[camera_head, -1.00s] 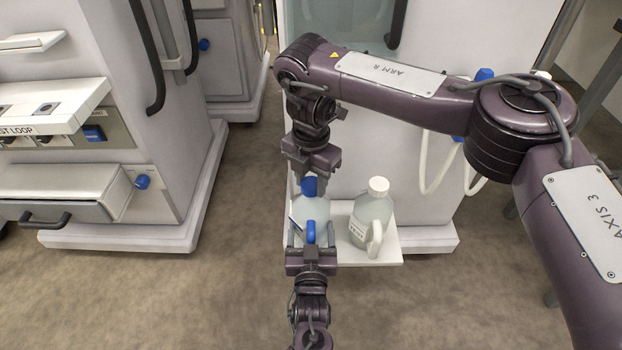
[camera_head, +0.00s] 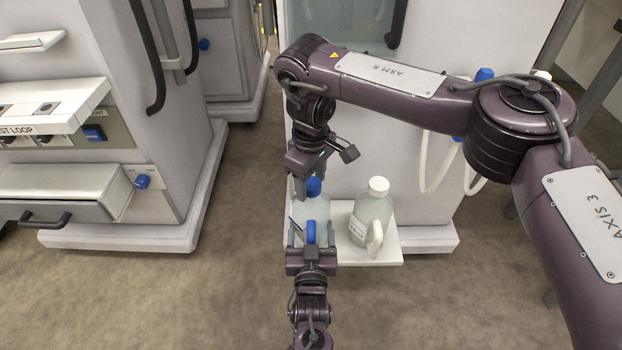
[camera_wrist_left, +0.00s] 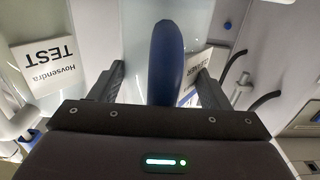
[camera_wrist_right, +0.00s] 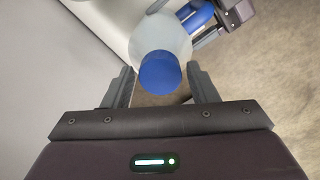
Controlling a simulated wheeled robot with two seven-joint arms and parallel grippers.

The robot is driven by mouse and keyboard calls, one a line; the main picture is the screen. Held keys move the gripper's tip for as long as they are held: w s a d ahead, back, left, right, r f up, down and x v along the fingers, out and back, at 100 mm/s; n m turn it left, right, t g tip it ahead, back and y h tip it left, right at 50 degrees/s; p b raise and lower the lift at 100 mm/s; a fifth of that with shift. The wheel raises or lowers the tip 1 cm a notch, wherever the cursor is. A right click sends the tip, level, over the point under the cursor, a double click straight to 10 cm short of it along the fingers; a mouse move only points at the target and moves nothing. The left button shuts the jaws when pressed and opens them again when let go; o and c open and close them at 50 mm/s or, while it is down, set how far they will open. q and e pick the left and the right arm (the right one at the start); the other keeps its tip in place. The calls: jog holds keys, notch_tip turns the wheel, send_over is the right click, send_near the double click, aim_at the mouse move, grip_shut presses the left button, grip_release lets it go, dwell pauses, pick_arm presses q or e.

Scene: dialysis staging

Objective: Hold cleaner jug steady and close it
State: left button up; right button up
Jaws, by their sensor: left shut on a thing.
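A translucent jug (camera_head: 313,209) with a blue cap (camera_head: 314,187) and blue handle (camera_head: 311,232) stands at the left of a low white shelf. My left gripper (camera_head: 311,240) is shut on the handle from the front; the handle fills the middle of the left wrist view (camera_wrist_left: 167,60). My right gripper (camera_head: 325,172) is above the jug, turned at an angle. In the right wrist view the cap (camera_wrist_right: 160,73) lies between and beyond its open fingers, with gaps at both sides. The cap sits on the neck; how tight it is cannot be told.
A second jug (camera_head: 371,215) with a white cap stands close at the right on the same shelf (camera_head: 385,248). A white machine stands behind, with white hoses (camera_head: 433,175) hanging at the right. An open drawer (camera_head: 65,190) juts out far left. The floor in front is clear.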

jog(key=shift+o, duration=0.4)
jog(key=shift+r, duration=0.1)
jog(key=shift+r, duration=2.2)
jog(key=shift+c, duration=0.4)
